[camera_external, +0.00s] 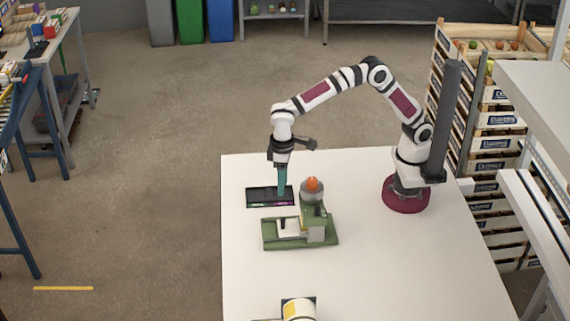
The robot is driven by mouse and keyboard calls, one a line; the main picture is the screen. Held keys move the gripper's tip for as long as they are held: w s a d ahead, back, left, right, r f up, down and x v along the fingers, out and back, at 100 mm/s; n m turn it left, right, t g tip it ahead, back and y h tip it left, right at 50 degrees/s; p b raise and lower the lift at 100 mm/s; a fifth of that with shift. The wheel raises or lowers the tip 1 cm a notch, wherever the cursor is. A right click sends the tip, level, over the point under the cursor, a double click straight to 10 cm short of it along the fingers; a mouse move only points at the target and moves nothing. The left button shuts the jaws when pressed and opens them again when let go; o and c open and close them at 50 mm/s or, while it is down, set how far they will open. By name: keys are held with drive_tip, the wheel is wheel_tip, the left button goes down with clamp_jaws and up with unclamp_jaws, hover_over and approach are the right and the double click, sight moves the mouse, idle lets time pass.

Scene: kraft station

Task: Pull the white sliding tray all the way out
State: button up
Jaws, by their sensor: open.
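The white sliding tray (287,231) appears as a small white part on the green base of a machine (329,240) on the white table. How far it is slid out is hard to tell at this size. My gripper (282,192) has teal fingers pointing down. It is open, over a dark rectangular tray (256,204) behind the machine, and apart from the white part. Whether the fingertips touch the dark tray or anything in it cannot be told.
A grey cup-like top with an orange thing (312,184) stands on the machine's right side, close to my gripper. Another item with a white and yellow round part (300,310) is at the table's front edge. The white table (400,265) is clear on the right.

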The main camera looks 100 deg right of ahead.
sight(283, 218)
wheel_tip(283, 218, down, 16)
drive_tip(key=shift+r, duration=0.25)
clamp_jaws()
idle(1.3)
